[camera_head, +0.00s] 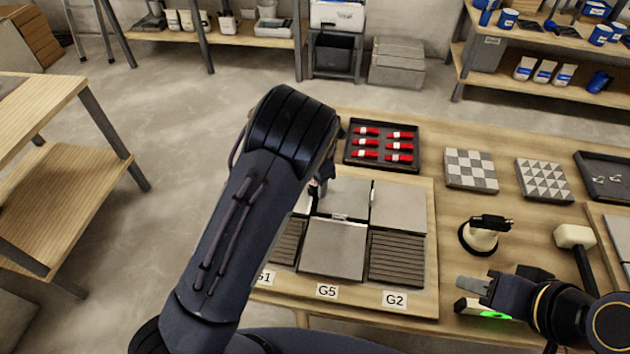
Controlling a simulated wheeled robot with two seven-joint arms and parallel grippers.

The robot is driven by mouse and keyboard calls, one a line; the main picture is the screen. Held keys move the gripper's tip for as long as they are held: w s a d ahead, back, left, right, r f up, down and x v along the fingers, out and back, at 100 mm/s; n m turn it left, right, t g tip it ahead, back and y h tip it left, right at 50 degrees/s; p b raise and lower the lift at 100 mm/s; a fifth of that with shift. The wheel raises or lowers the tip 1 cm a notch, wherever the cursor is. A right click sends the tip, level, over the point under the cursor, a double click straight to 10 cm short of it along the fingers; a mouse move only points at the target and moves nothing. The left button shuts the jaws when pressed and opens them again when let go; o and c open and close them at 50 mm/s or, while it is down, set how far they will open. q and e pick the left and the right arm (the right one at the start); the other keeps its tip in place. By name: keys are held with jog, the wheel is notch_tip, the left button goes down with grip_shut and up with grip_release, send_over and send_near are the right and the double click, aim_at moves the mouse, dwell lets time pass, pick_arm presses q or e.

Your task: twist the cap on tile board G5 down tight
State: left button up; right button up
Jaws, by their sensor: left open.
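The G5 label (327,291) lies at the front of the wooden board, below a plain grey tile (333,250). Another grey tile (345,195) lies behind it, with a small pale clip-like piece (340,217) at the seam between them. I cannot clearly make out a cap on G5. My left gripper (316,190) is open at the left edge of the rear tile, mostly hidden behind my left arm; a small dark piece shows by its fingers. My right gripper (474,285) is over the table to the right of the G2 label (395,299); its finger opening is unclear.
A black tray (350,165) with several red pieces stands behind the tiles. Ribbed squares (397,258) flank G5. To the right are a suction-cup-like tool (484,233), a mallet (574,237), patterned tiles (470,170) and a green-lit device (492,314) by the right gripper.

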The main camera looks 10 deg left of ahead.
pick_arm(q)
jog(key=shift+f, duration=0.2)
jog(key=shift+c, duration=0.4)
jog(key=c, duration=0.9)
